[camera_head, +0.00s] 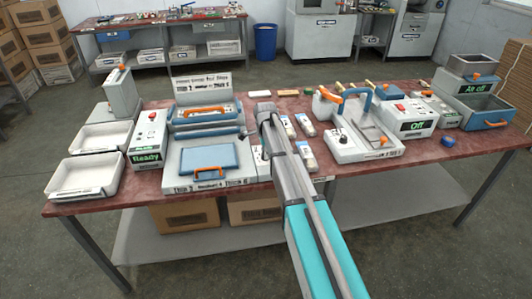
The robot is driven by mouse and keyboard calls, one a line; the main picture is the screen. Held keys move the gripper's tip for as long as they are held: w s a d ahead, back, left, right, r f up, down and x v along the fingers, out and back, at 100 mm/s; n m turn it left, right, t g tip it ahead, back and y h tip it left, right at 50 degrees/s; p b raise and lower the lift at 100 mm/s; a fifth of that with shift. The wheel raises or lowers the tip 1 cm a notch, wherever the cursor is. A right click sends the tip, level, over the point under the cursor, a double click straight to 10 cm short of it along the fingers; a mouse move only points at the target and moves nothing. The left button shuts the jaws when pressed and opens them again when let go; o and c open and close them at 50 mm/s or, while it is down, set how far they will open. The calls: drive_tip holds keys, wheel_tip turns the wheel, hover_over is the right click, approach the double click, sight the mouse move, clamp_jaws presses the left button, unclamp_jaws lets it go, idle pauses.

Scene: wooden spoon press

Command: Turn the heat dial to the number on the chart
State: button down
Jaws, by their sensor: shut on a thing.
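A white sign with black printed lines (201,83) stands at the back of the press station; its text is too small to read surely. Below it is the grey-blue press (208,158) with an orange handle; small lettering runs along its front edge. My arm reaches from the bottom of the picture to its wrist (266,112), just right of the press. I cannot make out the heat dial; a small white box (262,160) beside the arm is mostly covered.
A white box reading "Ready" (146,156) and white trays (85,178) stand left. Right are a fixture with a blue handle (362,143), an "Off" box (406,125) and an "Air off" unit (478,88). Small packets (305,125) lie between. The red tabletop's front edge (400,170) is mostly clear.

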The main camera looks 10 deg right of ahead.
drive_tip(key=shift+c, duration=1.5)
unclamp_jaws()
drive_tip(key=shift+r, duration=0.15)
